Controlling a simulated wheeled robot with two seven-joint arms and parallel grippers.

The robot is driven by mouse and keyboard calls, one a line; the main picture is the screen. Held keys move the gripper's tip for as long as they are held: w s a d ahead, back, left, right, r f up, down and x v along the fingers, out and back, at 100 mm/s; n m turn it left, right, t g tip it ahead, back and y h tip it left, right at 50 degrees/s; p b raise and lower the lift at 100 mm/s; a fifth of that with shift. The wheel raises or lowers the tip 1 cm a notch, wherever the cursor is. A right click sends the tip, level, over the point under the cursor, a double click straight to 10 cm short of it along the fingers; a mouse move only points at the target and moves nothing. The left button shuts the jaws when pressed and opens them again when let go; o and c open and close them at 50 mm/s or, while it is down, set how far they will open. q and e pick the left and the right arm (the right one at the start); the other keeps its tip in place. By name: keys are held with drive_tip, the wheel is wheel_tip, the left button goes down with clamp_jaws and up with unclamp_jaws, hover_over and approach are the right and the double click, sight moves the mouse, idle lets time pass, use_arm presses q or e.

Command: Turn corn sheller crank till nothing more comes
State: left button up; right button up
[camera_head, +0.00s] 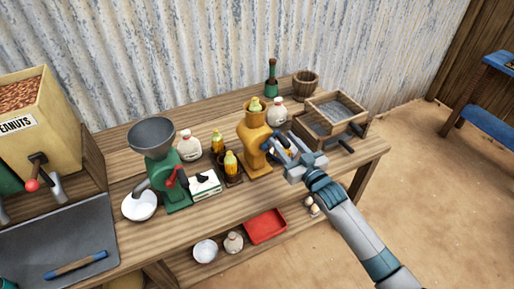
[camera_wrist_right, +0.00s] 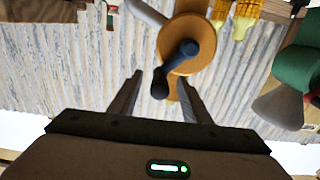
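The orange corn sheller (camera_head: 255,150) stands on the wooden bench, with a yellow cob (camera_head: 256,105) in its top. It also shows upside down in the right wrist view as a round orange face (camera_wrist_right: 190,32). Its dark crank (camera_wrist_right: 182,52) ends in a black handle (camera_wrist_right: 160,84). My right gripper (camera_head: 276,148) is at the sheller's right side. In the right wrist view its fingers (camera_wrist_right: 160,78) are apart, with the handle between the tips and gaps showing on both sides. Yellow cobs (camera_head: 231,162) stand left of the sheller. My left gripper is in neither view.
A green grinder (camera_head: 170,175) with a grey hopper stands left of the sheller. A wooden box with a screen (camera_head: 335,112) is to its right, a green bottle (camera_head: 271,80) behind. A red tray (camera_head: 266,226) lies on the lower shelf. Corrugated wall closes the back.

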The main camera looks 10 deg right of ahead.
drive_tip(key=shift+p+v, duration=0.8)
drive_tip(key=shift+v, duration=0.7)
drive_tip(key=shift+p+v, duration=1)
drive_tip(key=shift+v, duration=1.55)
